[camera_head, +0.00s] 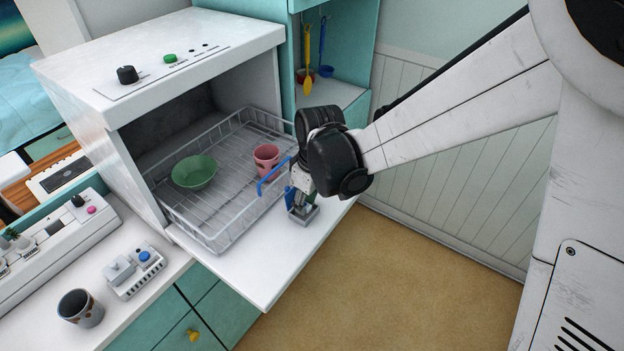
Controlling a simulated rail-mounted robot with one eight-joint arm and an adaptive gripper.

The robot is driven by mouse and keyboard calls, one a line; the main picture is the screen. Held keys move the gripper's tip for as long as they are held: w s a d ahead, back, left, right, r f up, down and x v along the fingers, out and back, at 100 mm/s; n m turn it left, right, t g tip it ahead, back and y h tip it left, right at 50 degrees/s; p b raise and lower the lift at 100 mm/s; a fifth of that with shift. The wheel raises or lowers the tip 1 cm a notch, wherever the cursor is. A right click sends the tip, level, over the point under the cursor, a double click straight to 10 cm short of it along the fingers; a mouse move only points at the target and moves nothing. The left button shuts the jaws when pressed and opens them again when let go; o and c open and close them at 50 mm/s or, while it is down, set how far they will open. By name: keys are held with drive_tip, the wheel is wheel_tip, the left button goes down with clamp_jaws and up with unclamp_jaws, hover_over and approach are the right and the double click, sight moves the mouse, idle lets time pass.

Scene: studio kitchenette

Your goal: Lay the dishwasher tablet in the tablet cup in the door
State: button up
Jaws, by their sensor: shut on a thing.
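The open dishwasher door (262,278) is a white panel folded down flat in front of the machine. A small grey tablet cup (303,219) stands on it near the right end. My gripper (299,205) points down directly over the cup, with its fingertips at or just above the cup's opening. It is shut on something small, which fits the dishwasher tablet. The tablet itself is hidden between the fingers and the cup, and I cannot tell whether it touches the cup.
A wire rack (222,238) is pulled out close left of my gripper, holding a green bowl (194,172) and a pink cup (266,160). A grey mug (80,308) and a small device (134,272) stand on the left counter. The door's front part is clear.

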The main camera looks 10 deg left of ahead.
idle(0.4)
drive_tip(key=o, duration=1.4)
wheel_tip(320, 180, up, 8)
drive_tip(key=p, duration=0.4)
idle(0.6)
drive_tip(key=s+d+r+m+t+b, duration=0.1)
drive_tip(key=s+d+r+m+b, duration=0.15)
drive_tip(key=d, duration=0.55)
drive_tip(key=s+d+r+m+t+b, duration=0.15)
drive_tip(key=d+r+m, duration=0.25)
drive_tip(key=d, duration=0.5)
drive_tip(key=s+d+m+t+b, duration=0.1)
drive_tip(key=s+d+m, duration=0.1)
drive_tip(key=s+d, duration=0.1)
drive_tip(key=s+d+m+t+h+b, duration=0.1)
drive_tip(key=s+d+m, duration=0.1)
drive_tip(key=d, duration=0.4)
drive_tip(key=s+d+f+m+t+b, duration=0.1)
drive_tip(key=s+d+m+t, duration=0.1)
drive_tip(key=s+d, duration=0.2)
drive_tip(key=shift+s+d+f+m+h+b, duration=0.1)
drive_tip(key=shift+s+d+m+h+b, duration=0.2)
drive_tip(key=shift+s+d+b, duration=0.1)
